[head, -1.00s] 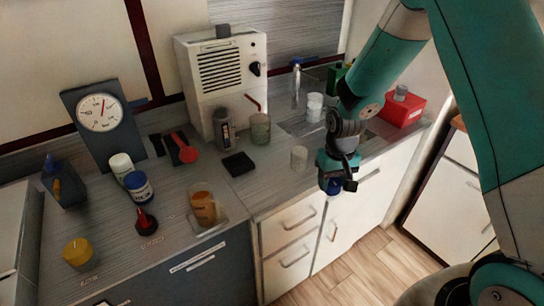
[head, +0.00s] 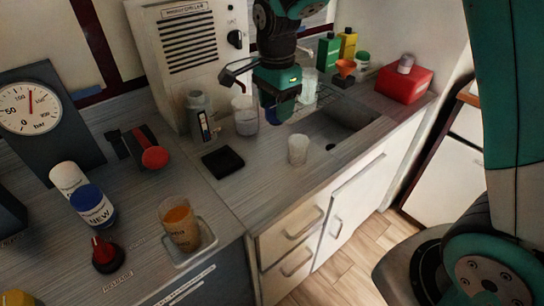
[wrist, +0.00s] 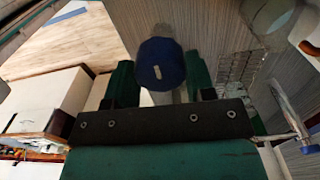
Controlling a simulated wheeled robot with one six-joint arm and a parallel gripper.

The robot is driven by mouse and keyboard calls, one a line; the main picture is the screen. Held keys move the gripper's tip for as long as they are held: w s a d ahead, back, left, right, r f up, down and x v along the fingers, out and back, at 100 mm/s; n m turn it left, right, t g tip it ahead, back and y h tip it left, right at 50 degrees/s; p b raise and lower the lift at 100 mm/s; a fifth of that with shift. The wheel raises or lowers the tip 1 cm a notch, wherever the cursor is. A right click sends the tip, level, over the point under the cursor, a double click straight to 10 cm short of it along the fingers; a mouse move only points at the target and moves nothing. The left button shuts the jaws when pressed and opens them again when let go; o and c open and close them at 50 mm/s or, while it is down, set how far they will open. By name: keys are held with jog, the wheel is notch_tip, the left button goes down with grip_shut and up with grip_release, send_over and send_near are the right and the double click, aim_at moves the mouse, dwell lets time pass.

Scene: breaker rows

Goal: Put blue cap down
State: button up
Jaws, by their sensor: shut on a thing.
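My gripper (head: 278,98) is shut on the blue cap (head: 284,110), held above the counter in front of the sink in the head view. The wrist view shows the cap (wrist: 161,64) as a dark blue round piece with a pale mark, between the two green fingers of my gripper (wrist: 160,82). A pale cylinder shows behind the cap in that view; I cannot tell what it is. The counter (head: 255,185) below is grey. In the head view the gripper hides part of the cap.
A glass beaker (head: 245,116) stands just left of the cap, and a white cup (head: 298,149) stands near the front edge. A black pad (head: 223,162), a grey canister (head: 199,115) and a sink (head: 350,115) are near. Grey counter between pad and cup is clear.

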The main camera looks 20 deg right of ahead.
notch_tip(320, 180, down, 15)
jog(key=shift+f+p, duration=0.1)
jog(key=shift+p, duration=0.5)
jog(key=shift+f, duration=0.15)
jog(key=o, duration=0.9)
jog(key=shift+c, duration=0.2)
notch_tip(320, 180, up, 12)
jog(key=shift+f+b, duration=0.1)
jog(key=shift+b, duration=0.7)
jog(key=s+a+r+n+y, duration=0.1)
jog(key=s+r+n, duration=0.2)
jog(key=s+n, duration=0.4)
jog(key=s+a+r+n+y, duration=0.1)
jog(key=s+a+r+n, duration=0.1)
jog(key=s+r+n, duration=0.2)
jog(key=s+a+r+n+y, duration=0.2)
jog(key=s+r+n, duration=0.1)
jog(key=s+n, duration=0.8)
jog(key=s, duration=0.2)
jog(key=shift+s+a+r, duration=0.25)
jog(key=shift+s+r, duration=0.1)
